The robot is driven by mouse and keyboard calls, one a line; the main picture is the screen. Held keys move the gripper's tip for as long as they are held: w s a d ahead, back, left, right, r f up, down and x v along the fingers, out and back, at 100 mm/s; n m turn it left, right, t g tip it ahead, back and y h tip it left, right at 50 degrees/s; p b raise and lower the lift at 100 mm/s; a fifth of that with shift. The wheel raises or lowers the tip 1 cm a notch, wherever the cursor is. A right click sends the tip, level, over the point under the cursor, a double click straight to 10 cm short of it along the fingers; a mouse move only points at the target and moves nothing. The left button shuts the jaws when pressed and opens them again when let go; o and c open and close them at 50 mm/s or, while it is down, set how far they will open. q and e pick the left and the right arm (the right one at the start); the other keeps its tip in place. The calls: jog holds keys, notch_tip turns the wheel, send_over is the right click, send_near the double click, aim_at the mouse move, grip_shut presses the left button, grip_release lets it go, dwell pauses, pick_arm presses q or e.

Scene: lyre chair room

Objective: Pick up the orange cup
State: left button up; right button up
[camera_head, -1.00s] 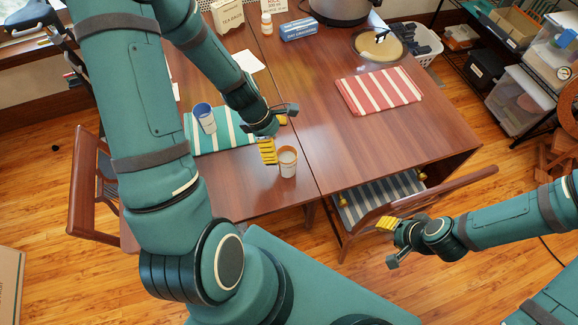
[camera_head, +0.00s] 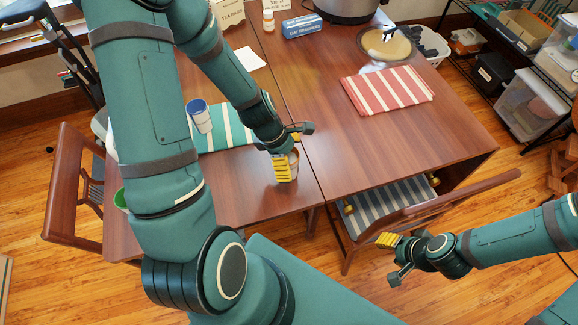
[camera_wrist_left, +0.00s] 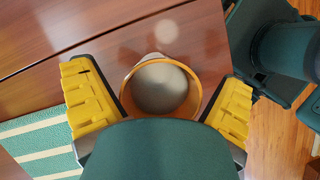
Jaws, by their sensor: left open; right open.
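The orange cup (camera_wrist_left: 194,100) is in the left wrist view, seen from above with its rim orange and its inside pale. It stands on the wooden table between the two yellow finger pads of my left gripper (camera_wrist_left: 158,107), with gaps on both sides. In the head view, my left gripper (camera_head: 288,166) covers most of the cup, and only a small part of its side (camera_head: 295,171) shows. My left gripper is open. My right gripper (camera_head: 388,258) is open and empty, low at the right beside the chair.
A green cup (camera_head: 121,200) is partly hidden by my left arm. A red striped mat (camera_head: 388,90) lies to the right.

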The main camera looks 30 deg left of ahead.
pick_arm(q)
jog(key=c, duration=1.4)
jog(key=shift+r, duration=0.15)
